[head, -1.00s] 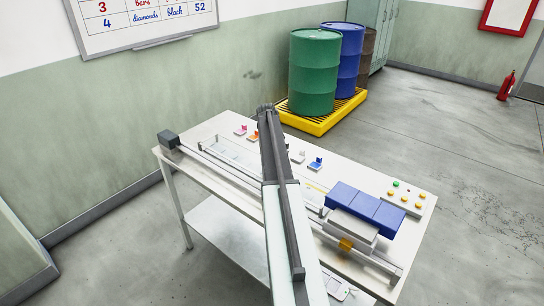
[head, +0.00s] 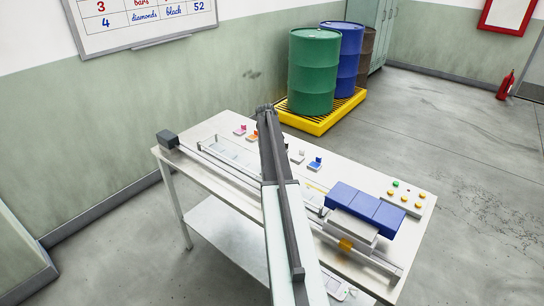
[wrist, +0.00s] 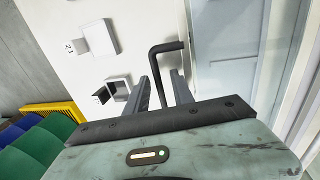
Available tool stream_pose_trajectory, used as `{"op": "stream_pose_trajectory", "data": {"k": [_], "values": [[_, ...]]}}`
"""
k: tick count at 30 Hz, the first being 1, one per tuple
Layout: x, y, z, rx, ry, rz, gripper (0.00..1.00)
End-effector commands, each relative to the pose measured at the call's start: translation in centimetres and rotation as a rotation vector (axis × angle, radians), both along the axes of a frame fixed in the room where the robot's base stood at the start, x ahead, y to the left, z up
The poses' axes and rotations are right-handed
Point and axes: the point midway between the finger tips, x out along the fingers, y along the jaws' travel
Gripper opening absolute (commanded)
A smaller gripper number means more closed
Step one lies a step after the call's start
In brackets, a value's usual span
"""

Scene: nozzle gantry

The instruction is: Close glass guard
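The glass guard shows in the wrist view as a pale, framed clear panel (wrist: 225,75) right of my fingers. In the head view, part of the guard (head: 232,152) shows on the bench left of my arm, and the arm hides some of it. A black bent handle (wrist: 168,47) stands up by the guard's edge in the wrist view. My gripper (wrist: 166,82) is at the handle, with its two grey fingers apart. The handle overlaps the space between them; I cannot tell whether they touch it. My fingers cannot be made out in the head view.
The white bench (head: 350,181) carries a long rail, a blue-topped carriage (head: 367,208) and a button panel (head: 405,200). Small coloured blocks stand along its back edge. Green (head: 313,72) and blue drums stand on a yellow pallet behind.

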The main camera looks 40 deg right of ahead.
Motion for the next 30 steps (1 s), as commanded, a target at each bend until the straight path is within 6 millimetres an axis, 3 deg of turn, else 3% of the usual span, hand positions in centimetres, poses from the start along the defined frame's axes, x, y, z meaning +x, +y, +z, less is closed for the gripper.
{"op": "stream_pose_trajectory", "data": {"k": [15, 30], "values": [[-0.3, 1.4, 7.6, 0.000, -0.001, 0.000, 0.30], [-0.2, 1.6, 7.5, 0.000, -0.001, 0.001, 0.30]]}}
